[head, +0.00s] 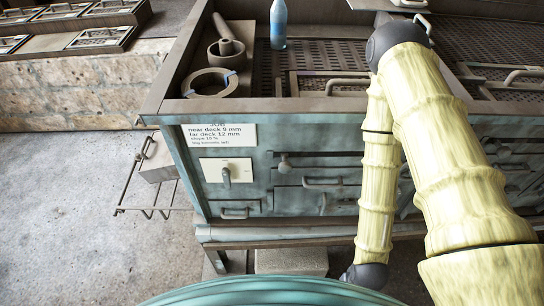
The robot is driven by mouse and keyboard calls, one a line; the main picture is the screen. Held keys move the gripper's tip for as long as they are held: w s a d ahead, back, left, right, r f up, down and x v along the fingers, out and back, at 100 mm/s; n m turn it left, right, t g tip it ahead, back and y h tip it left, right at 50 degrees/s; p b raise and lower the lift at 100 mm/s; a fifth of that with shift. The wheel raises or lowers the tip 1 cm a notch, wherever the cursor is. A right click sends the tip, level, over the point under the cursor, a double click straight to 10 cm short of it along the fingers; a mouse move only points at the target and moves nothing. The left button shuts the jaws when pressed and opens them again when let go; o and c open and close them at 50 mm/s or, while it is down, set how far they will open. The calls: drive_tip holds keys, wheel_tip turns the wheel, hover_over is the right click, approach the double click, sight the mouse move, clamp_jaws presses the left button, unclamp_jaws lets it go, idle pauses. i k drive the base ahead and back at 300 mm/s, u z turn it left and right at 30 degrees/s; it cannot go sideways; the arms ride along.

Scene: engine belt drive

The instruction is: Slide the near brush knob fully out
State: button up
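A teal machine front (262,180) stands ahead, with several handles and knobs on it. A dark round knob (285,163) sits at the left end of a horizontal slot or rail in its upper part. No label marks it, so I cannot tell for sure that it is the near brush knob, or how far out it is. A grey lever (226,178) hangs on a white plate to its left. My arm crosses the right side, folding down from a dark elbow to a dark wrist joint near the bottom edge. My gripper does not show beyond it.
A sign (219,135) reads "near deck 9 mm, far deck 12 mm". Bar handles (322,182) jut from the front. A wire rack (148,211) sticks out at left. A ring (210,84) and a blue bottle (278,25) stand on top. The floor (70,220) at left is clear.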

sight(284, 168)
drive_tip(key=z, duration=2.1)
drive_tip(key=k, duration=0.65)
drive_tip(key=u, duration=1.5)
